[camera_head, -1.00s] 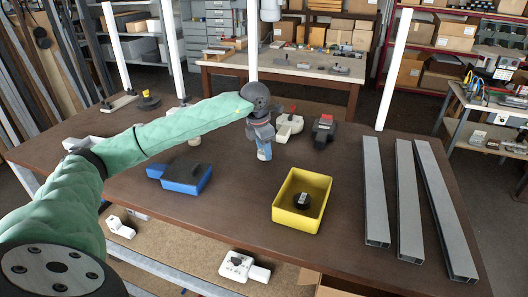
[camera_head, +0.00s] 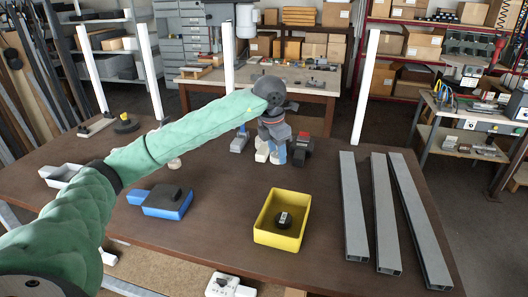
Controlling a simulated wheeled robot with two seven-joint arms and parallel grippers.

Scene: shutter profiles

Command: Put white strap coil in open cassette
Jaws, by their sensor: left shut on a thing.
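My left gripper (camera_head: 274,148) points down over the back middle of the table. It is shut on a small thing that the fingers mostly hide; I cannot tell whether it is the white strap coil. A white unit (camera_head: 261,154) stands right at the fingers, partly covered; whether they touch is unclear. My right gripper is not in view.
A black unit (camera_head: 302,150) with a red top and a grey-blue unit (camera_head: 239,141) flank the gripper. Several grey profiles (camera_head: 354,205) lie at right. White posts (camera_head: 228,60) rise behind.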

